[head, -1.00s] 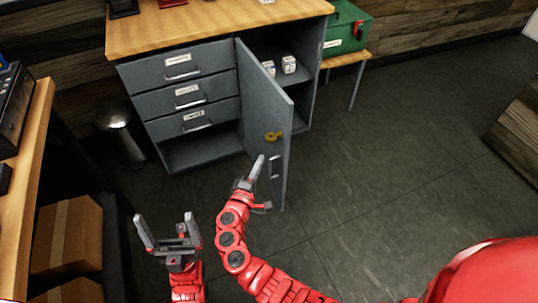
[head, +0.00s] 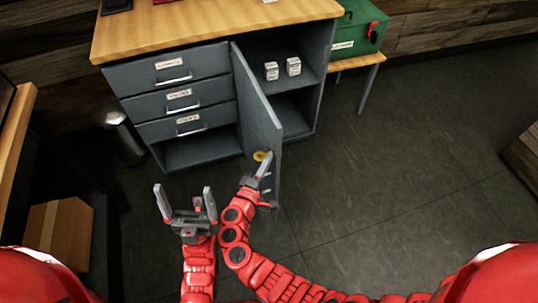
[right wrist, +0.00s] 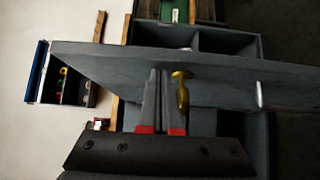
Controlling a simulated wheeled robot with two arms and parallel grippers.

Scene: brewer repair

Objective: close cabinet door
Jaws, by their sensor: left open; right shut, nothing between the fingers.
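The grey cabinet door (head: 257,110) stands open, swung out toward me from the cabinet (head: 180,100). My left gripper (head: 186,200) is open and empty, left of the door.
Two small white boxes (head: 282,69) stand on the cabinet shelf. A green case (head: 356,30) sits on a low table to the right. A bin (head: 118,130) stands left of the cabinet and a cardboard box (head: 60,235) at lower left.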

